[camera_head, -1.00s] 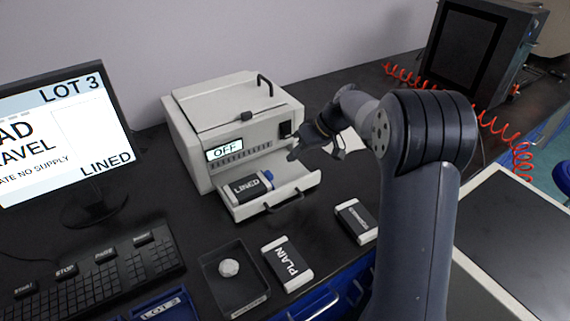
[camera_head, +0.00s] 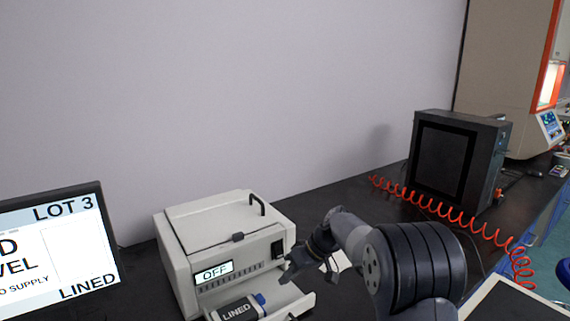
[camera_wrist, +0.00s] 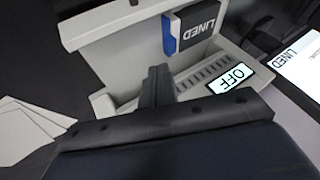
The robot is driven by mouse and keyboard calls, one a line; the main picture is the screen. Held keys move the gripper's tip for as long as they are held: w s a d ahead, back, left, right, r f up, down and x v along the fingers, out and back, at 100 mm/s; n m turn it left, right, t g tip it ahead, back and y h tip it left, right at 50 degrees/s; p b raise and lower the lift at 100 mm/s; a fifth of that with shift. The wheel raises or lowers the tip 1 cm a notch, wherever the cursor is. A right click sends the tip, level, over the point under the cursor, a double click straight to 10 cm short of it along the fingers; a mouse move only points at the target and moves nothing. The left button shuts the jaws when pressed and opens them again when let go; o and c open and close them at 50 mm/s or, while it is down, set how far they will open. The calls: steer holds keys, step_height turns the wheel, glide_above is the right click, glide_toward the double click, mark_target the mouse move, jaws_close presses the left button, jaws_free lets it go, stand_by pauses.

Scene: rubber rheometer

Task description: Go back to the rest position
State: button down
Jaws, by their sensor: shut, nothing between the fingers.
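My gripper (camera_head: 287,275) is shut and empty in the head view, beside the right front of the beige machine (camera_head: 180,262). The machine's display (camera_head: 213,272) reads OFF. Its drawer (camera_head: 297,301) is out at the front, with a cartridge labelled LINED (camera_head: 237,311) in it. In the wrist view the shut fingers (camera_wrist: 157,88) show near the drawer, with the LINED cartridge (camera_wrist: 196,28) beyond them and apart from them. The drawer's front is cut off in the head view.
A monitor (camera_head: 58,250) reading LOT 3 and LINED stands at left. A dark box (camera_head: 445,160) and a red coiled hose (camera_head: 440,208) are at the back right. White sheets (camera_wrist: 30,130) lie on the bench in the wrist view. The bench between machine and dark box is mostly clear.

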steer(key=x, duration=0.6)
steer(key=shift+a+f, duration=0.2)
steer(key=shift+f, duration=0.05)
steer(key=shift+w+p, duration=0.2)
steer(key=shift+p, duration=0.25)
steer(key=shift+w+d+f, duration=0.15)
steer(key=shift+w+d, duration=0.3)
steer(key=shift+d, duration=0.3)
